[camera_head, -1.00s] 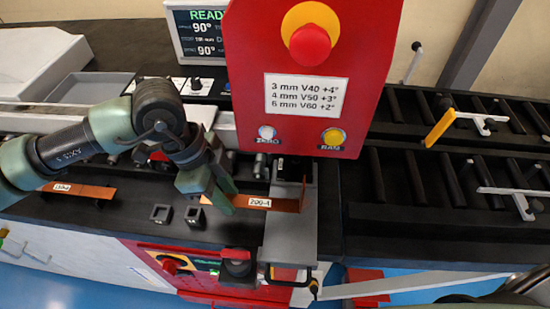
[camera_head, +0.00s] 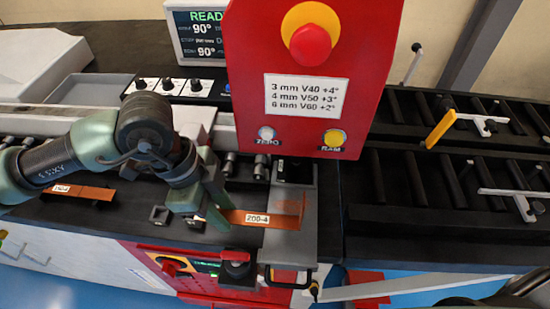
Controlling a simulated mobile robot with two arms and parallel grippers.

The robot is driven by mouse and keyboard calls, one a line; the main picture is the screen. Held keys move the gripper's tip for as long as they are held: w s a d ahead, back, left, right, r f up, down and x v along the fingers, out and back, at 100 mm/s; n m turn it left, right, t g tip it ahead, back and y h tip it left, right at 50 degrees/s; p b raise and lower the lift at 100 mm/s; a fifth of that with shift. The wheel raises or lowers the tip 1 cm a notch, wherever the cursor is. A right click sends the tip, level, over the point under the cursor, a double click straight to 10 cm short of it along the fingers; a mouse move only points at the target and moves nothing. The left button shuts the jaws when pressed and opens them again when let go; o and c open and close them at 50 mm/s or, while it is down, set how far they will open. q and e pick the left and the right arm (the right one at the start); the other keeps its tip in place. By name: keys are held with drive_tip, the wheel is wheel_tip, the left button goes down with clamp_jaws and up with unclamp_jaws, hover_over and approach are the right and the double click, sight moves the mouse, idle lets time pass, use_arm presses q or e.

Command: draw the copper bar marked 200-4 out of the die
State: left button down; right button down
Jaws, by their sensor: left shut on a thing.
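The copper bar marked 200-4 (camera_head: 280,220) lies with its flat part pointing left and its bent end standing up at the right, over the grey die block (camera_head: 302,248). My left gripper (camera_head: 216,207) is shut on the bar's left end, just left of the label. Its fingers hide that end. Whether the bar still touches the die cannot be told from this view. My right gripper is not in view.
The red press panel (camera_head: 308,110) with an emergency button hangs close behind the bar. Small black square blocks (camera_head: 160,214) sit left of the gripper. Roller tables (camera_head: 440,180) fill the right. A red control box (camera_head: 215,275) is at the front.

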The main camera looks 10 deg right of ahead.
use_arm(q)
drive_tip(key=shift+r+p, duration=1.05)
drive_tip(key=shift+r, duration=1.25)
